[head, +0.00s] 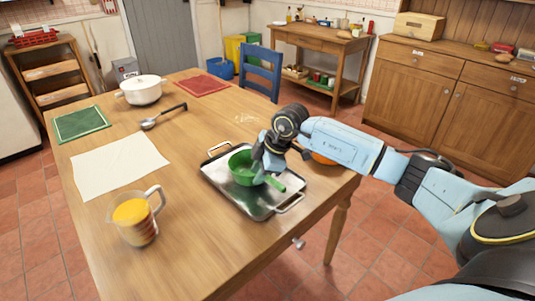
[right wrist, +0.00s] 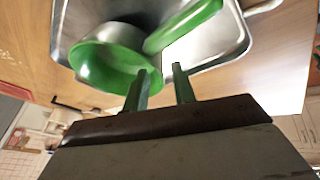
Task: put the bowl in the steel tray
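A round green bowl (head: 241,168) sits over the steel tray (head: 222,192), towards its far side; I cannot tell if it rests on the tray floor. It also shows in the right wrist view (right wrist: 108,66). My right gripper (head: 262,170) is down at the bowl's right side and hides part of it. In the right wrist view its two fingers (right wrist: 160,72) stand apart with a gap between them, the left one overlapping the bowl's edge. My left gripper is not in view.
A green handle-like piece (head: 275,184) lies by the bowl over the tray. An orange object (head: 323,158) is partly hidden behind my right arm. A jug of orange liquid (head: 136,216), white cloth (head: 118,165), ladle (head: 163,116) and white pot (head: 143,91) stand on the table.

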